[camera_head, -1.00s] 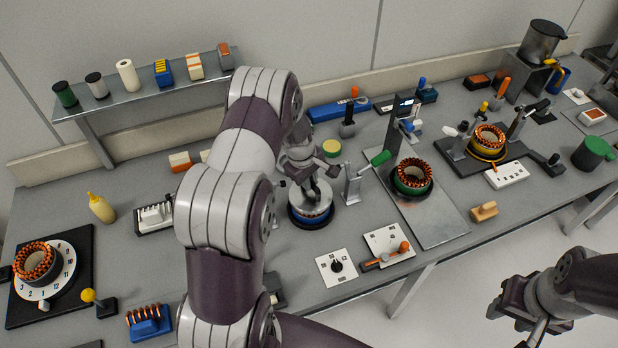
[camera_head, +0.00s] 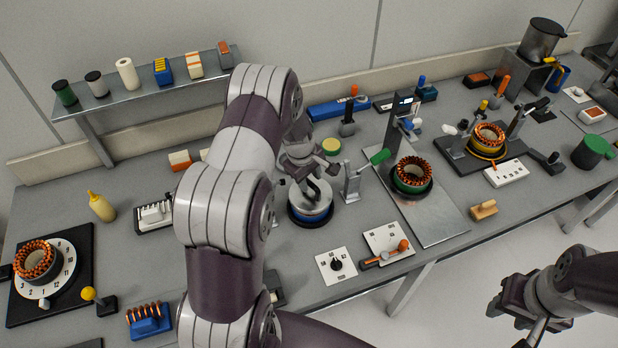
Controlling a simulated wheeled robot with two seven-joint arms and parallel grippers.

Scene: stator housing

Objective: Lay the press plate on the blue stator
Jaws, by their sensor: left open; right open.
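The press plate (camera_head: 305,205) is a pale metal disc. It lies on top of the blue stator (camera_head: 310,216), which sits on a dark round base in the middle of the bench. Only a blue band of the stator shows beneath the plate. My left gripper (camera_head: 317,196) is open, pointing down just over the plate. Whether its fingertips still touch the plate is too small to tell. My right gripper (camera_head: 496,312) is open and empty, off the front of the bench over the floor.
A green-handled lever stand (camera_head: 353,183) is close to the right of the blue stator. A green stator (camera_head: 412,176) stands on a metal plate further right. White dial panels (camera_head: 336,266) lie in front. A shelf (camera_head: 150,95) stands at the back left.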

